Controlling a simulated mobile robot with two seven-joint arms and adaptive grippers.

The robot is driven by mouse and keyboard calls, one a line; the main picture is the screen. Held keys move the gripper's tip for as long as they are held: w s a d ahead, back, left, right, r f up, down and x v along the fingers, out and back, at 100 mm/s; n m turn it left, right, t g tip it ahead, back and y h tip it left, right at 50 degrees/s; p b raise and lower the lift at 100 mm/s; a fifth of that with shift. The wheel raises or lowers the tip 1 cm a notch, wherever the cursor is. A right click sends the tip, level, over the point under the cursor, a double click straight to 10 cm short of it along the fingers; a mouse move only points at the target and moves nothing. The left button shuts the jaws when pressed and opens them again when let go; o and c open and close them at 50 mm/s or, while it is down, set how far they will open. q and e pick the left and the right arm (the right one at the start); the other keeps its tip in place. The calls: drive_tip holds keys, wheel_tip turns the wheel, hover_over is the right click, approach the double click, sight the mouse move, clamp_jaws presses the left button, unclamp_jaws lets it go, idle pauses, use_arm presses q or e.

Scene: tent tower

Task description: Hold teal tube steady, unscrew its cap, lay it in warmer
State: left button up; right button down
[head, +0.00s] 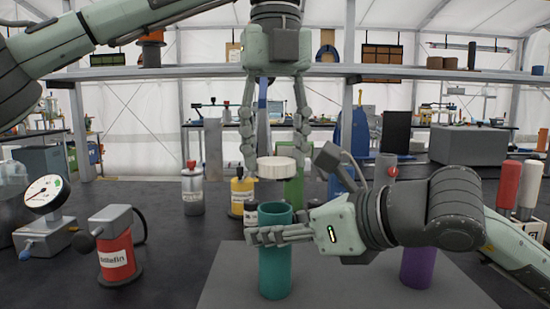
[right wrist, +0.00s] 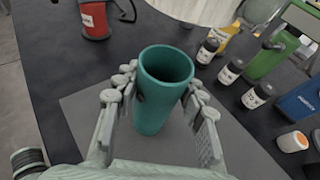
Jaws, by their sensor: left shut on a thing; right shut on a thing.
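The teal tube (head: 275,262) stands upright on a grey mat (head: 225,280), its top open. My right gripper (head: 258,236) is shut on the tube from the right, below the rim; the right wrist view also shows the tube (right wrist: 153,110) between the fingers (right wrist: 158,100). My left gripper (head: 277,160) comes down from above and is shut on the cream cap (head: 277,168). The cap is held above the tube's mouth with a gap between them. Its edge also shows in the right wrist view (right wrist: 195,8). I cannot make out which thing is the warmer.
A purple tube (head: 416,266) stands right of my right gripper, partly behind my arm. A red canister (head: 117,258) and a gauge (head: 46,192) stand at left.

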drive_tip(key=c, duration=0.8)
unclamp_jaws()
drive_tip(key=shift+c, duration=0.2)
